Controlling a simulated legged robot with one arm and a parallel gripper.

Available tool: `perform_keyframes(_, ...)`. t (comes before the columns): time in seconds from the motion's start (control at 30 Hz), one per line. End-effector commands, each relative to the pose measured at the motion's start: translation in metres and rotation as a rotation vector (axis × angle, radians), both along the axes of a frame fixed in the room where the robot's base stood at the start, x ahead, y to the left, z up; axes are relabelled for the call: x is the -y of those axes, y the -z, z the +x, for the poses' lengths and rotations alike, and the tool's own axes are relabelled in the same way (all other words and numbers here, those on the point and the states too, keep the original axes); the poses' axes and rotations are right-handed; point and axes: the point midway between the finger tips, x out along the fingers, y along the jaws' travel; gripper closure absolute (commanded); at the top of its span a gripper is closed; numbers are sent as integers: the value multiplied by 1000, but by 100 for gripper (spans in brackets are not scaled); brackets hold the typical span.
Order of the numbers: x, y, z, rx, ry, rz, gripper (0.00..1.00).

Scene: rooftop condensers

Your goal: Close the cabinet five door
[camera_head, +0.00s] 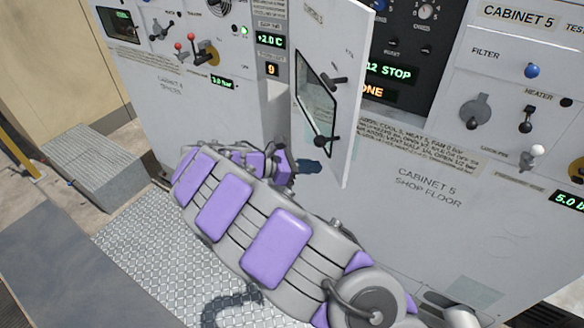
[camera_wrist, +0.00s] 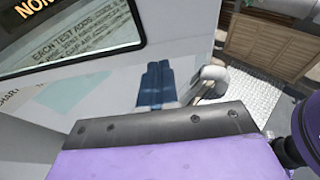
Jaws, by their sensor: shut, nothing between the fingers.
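The cabinet five door (camera_head: 335,60) is a white panel with a small dark-framed window and two dark knobs. In the head view it stands open, swung out in front of the cabinet 5 front (camera_head: 430,215). My gripper (camera_head: 311,166) has dark blue fingers and is at the lower part of the door, below the window. In the wrist view the shut fingers (camera_wrist: 155,85) point at the white door surface (camera_wrist: 100,80), with nothing between them. The window shows at upper left there, with printed text and an orange display behind it. I cannot tell whether the fingertips touch the door.
The black recessed panel (camera_head: 400,55) with a green "STOP" display is partly uncovered right of the door. Knobs and levers (camera_head: 526,118) stick out at right, more levers (camera_head: 190,50) at left. A grey block (camera_head: 95,165) stands at left.

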Motion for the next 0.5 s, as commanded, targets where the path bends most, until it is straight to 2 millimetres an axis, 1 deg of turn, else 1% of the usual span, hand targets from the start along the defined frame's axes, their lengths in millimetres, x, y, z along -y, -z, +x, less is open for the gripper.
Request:
perform_keyframes(0.1,15,1,3,0,2,-5,100)
perform_keyframes(0.3,33,2,7,-1,0,-4,100)
perform_keyframes(0.5,45,2,8,0,0,2,100)
